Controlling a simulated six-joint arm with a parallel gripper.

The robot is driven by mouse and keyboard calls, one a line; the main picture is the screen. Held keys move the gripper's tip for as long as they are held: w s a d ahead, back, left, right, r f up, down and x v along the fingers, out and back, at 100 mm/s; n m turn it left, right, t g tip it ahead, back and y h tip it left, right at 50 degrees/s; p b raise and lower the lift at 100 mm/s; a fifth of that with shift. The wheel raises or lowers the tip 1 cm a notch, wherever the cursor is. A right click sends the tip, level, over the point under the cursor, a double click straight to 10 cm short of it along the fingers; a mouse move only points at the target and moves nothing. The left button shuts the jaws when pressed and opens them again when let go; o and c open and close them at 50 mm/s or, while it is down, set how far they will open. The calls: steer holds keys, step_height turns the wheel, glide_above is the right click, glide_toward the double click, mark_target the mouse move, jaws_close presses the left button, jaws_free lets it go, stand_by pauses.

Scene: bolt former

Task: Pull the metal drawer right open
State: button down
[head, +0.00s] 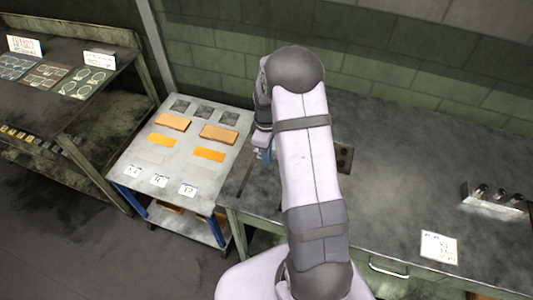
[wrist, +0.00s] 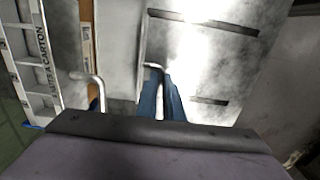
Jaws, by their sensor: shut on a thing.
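In the wrist view, a pale grey metal front (wrist: 195,60) with dark slots fills the middle; I take it to be the metal drawer, though how far out it stands cannot be told. A bent metal handle (wrist: 153,66) shows at its left part. My gripper (wrist: 162,92), with blue fingers, is shut on this handle, whose lower part the fingers hide. The drawer front cannot be made out there.
A second bent handle (wrist: 90,80) stands left of my fingers, by a brown strip. A pale frame with lettering (wrist: 40,55) is further left. In the head view, a cart (head: 150,200) with orange pieces stands beside the bench (head: 400,170), which has a front handle (head: 389,268).

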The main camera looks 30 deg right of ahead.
steer(key=shift+a, duration=0.1)
stand_by(0.8)
steer(key=s+a, duration=1.2)
steer(key=shift+s+a+r+p, duration=0.1)
steer(key=shift+s+a+p, duration=0.1)
steer(key=shift+p, duration=0.15)
steer(key=shift+s, duration=0.1)
steer(key=c, duration=1.9)
jaws_free()
steer(key=shift+s+a, duration=0.1)
steer(key=shift+a, duration=0.05)
steer(key=shift+r, duration=0.1)
step_height(320, 180, up, 7)
steer(key=b, duration=0.1)
